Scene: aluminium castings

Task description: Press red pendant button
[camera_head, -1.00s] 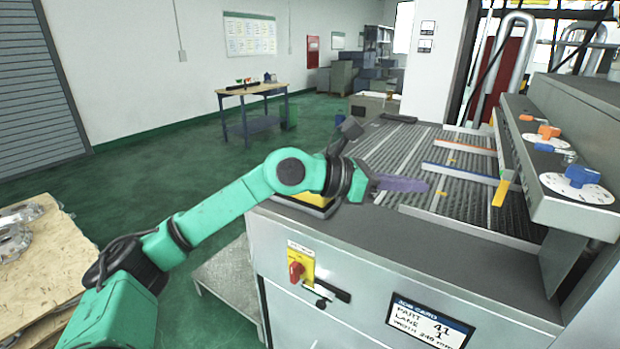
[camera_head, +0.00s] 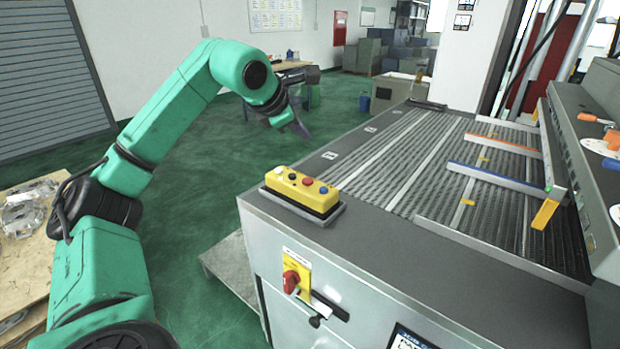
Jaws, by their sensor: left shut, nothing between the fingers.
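A yellow pendant box (camera_head: 300,191) lies on a grey plate at the near left corner of the machine top. Its upper face carries several buttons, among them a red button (camera_head: 307,181), a blue one and dark ones. My left gripper (camera_head: 303,131) is shut and empty. It is raised behind and above the pendant in the picture, apart from it, with its fingers pointing down and right. Nothing covers the red button. My right gripper is not in view.
A red rotary switch (camera_head: 291,281) on a yellow plate is on the machine's front. The slatted machine bed (camera_head: 400,160) with rails (camera_head: 495,180) stretches right. A wooden pallet (camera_head: 25,255) with castings is at left. Green floor is open behind my left arm.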

